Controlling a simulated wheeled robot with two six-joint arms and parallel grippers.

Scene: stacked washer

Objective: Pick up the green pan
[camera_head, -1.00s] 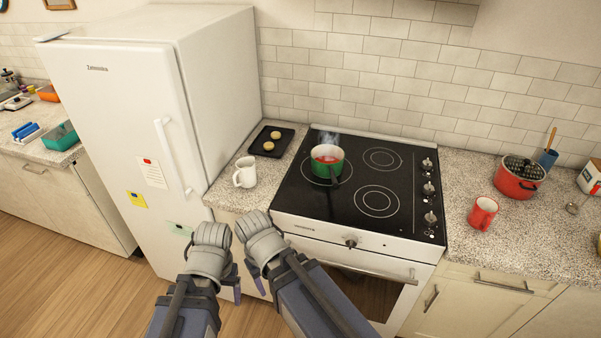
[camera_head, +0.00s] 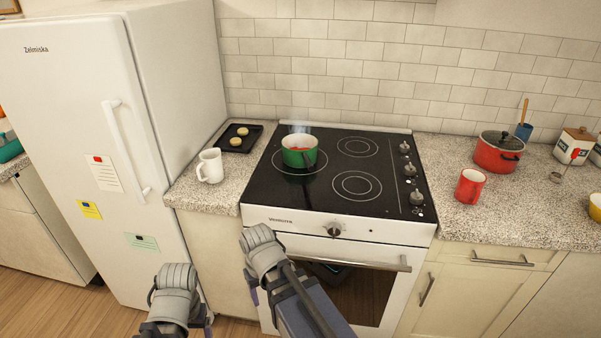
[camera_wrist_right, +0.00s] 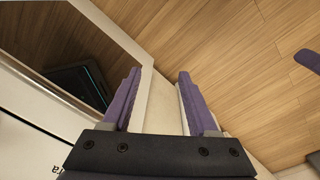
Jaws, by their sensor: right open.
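A white mug (camera_head: 210,167) and a black tray (camera_head: 239,139) with two round items stand left of the stove. The oven handle (camera_head: 345,262) juts out in front. A red mug (camera_head: 470,187) and a red pot (camera_head: 497,155) are on the right counter.

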